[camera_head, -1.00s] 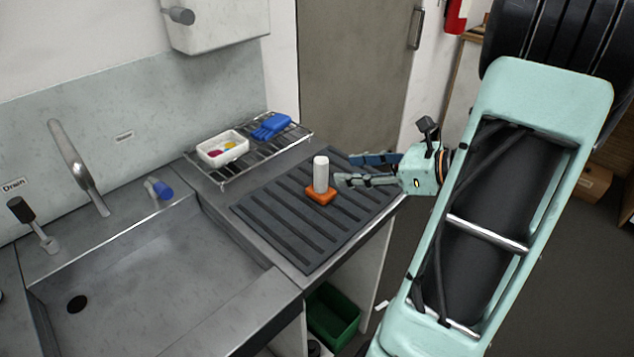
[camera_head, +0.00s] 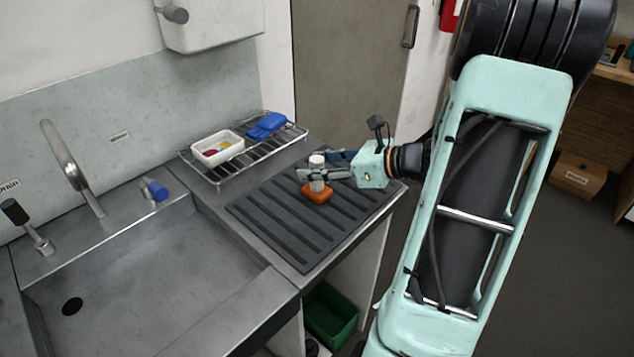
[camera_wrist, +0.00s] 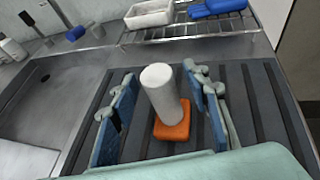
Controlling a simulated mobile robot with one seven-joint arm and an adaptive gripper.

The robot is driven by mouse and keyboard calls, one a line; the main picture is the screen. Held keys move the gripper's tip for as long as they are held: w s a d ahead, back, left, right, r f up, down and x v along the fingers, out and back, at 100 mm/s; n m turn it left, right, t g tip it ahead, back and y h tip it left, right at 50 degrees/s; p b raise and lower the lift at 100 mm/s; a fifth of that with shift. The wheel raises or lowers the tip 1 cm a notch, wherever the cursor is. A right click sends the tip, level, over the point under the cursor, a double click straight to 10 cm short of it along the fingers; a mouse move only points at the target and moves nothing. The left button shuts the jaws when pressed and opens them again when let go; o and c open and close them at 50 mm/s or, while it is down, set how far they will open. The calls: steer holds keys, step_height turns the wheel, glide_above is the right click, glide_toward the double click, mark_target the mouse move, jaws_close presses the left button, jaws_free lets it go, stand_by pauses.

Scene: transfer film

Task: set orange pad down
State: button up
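The orange pad (camera_head: 317,193) lies on the dark ribbed mat (camera_head: 262,216), with a white cylinder (camera_head: 317,163) standing upright on it. In the wrist view the orange pad (camera_wrist: 172,131) shows at the foot of the white cylinder (camera_wrist: 162,92). My gripper (camera_head: 322,174) is around the cylinder, above the pad. In the wrist view my gripper (camera_wrist: 158,104) is open, with one blue finger on each side of the cylinder and a visible gap on both sides.
A wire rack (camera_head: 232,174) behind the mat holds a white tray (camera_head: 209,160) and a blue item (camera_head: 267,125). The sink basin (camera_head: 150,275) and tap (camera_head: 70,165) are on the left. A green bin (camera_head: 331,318) stands below the counter.

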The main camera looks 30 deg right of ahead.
jaws_close()
steer(key=shift+r, duration=0.15)
